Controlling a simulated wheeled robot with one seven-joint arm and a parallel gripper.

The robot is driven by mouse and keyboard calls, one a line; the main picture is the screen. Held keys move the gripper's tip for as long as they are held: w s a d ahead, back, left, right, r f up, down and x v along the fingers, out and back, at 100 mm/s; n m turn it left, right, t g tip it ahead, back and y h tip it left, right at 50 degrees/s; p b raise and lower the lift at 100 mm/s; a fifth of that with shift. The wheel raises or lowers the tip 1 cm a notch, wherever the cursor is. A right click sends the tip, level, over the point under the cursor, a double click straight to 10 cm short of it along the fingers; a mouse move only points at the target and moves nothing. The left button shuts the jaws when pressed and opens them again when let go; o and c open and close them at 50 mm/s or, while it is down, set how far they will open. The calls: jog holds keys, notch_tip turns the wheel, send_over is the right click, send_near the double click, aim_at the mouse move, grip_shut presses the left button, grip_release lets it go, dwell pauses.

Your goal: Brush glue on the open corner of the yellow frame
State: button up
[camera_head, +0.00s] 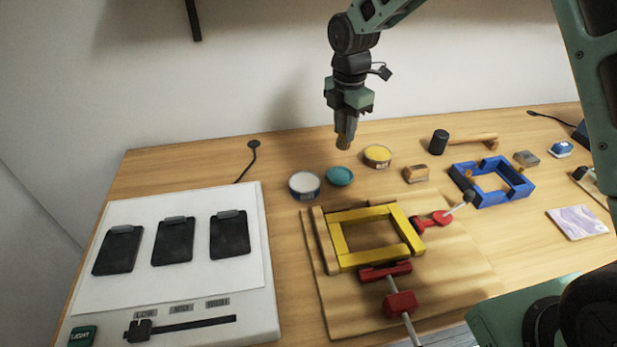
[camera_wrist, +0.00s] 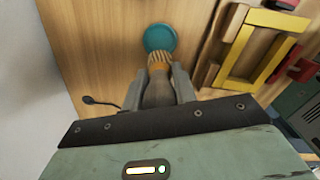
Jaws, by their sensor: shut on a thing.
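My gripper (camera_head: 345,122) is shut on a brush with pale bristles (camera_head: 344,143), held bristles down in the air above the back of the table. In the wrist view the brush handle (camera_wrist: 158,90) sits between the fingers, its bristles overlapping a teal disc (camera_wrist: 160,37). The yellow frame (camera_head: 407,232) lies on a wooden board (camera_head: 460,270), in front of and below my gripper; part of it shows in the wrist view (camera_wrist: 238,58). Red clamps (camera_head: 400,302) stand at its front and right sides. Which corner is open, I cannot tell. A blue-rimmed pot with whitish contents (camera_head: 304,185) stands left of the teal disc.
A yellow-topped tin (camera_head: 377,156), wooden block (camera_head: 416,174) and dark-headed mallet (camera_head: 440,141) stand at the back. A blue frame (camera_head: 488,198) lies right. A white panel with black plates (camera_head: 255,285) fills the left. The wall (camera_head: 250,60) is close behind my gripper.

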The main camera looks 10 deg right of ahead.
jog(key=shift+a+r+p, duration=0.25)
jog(key=shift+a+p, duration=0.2)
jog(key=shift+p, duration=0.45)
jog(key=s+a+p, duration=0.2)
jog(key=a+p, duration=0.6)
jog(key=p, duration=0.4)
jog(key=shift+s+a+f+b, duration=0.2)
jog(key=shift+f+b, duration=0.2)
jog(key=shift+f, duration=0.75)
jog(key=shift+s+a+f+b, duration=0.15)
jog(key=shift+f+b, duration=0.3)
jog(key=shift+f, duration=0.65)
jog(key=shift+s+a+f+b, duration=0.2)
jog(key=shift+f+b, duration=0.2)
jog(key=shift+f, duration=0.75)
jog(key=shift+f+b, duration=0.45)
jog(key=shift+f, duration=0.1)
notch_tip(320, 180, up, 7)
jog(key=p, duration=0.4)
